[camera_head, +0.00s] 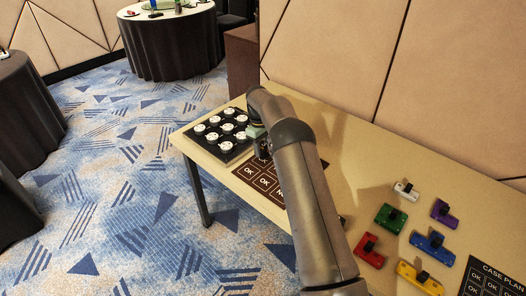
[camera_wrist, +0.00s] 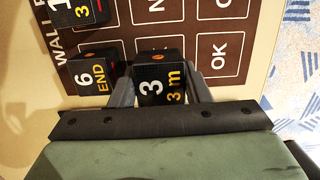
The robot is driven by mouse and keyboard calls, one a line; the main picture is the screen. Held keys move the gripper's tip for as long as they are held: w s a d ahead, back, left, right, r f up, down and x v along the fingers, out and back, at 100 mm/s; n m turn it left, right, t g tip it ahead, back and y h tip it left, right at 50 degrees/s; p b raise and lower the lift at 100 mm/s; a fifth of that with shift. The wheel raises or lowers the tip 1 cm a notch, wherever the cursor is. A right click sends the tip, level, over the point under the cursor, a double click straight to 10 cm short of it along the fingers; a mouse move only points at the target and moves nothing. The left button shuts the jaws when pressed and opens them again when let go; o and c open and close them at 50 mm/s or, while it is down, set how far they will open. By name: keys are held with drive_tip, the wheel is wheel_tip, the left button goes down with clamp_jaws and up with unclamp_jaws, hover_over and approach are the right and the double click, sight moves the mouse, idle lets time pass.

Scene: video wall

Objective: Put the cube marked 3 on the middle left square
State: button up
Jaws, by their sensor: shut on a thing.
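The cube marked 3 (camera_wrist: 152,88) is black, with a white 3 and "3 m" in orange. My gripper (camera_wrist: 158,78) is shut on it, one finger on each side. The cube is over the brown board (camera_wrist: 188,52), which has outlined squares, some marked OK. I cannot tell whether the cube touches the board. A black cube marked 6 END (camera_wrist: 93,78) is close to its left, and another black cube (camera_wrist: 82,12) is at the upper left. In the head view my arm covers part of the board (camera_head: 244,171) and hides the held cube.
A black tray (camera_head: 203,150) with several white round pieces stands at the table's far left end. Coloured blocks with black knobs, such as a green one (camera_head: 390,217), lie at the right near a CASE PLAN board (camera_head: 489,270). The table (camera_head: 352,150) is bare between.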

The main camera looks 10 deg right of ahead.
drive_tip(key=shift+f, duration=1.25)
drive_tip(key=shift+s, duration=0.1)
drive_tip(key=shift+f, duration=0.2)
drive_tip(key=o, duration=1)
drive_tip(key=shift+r, duration=0.1)
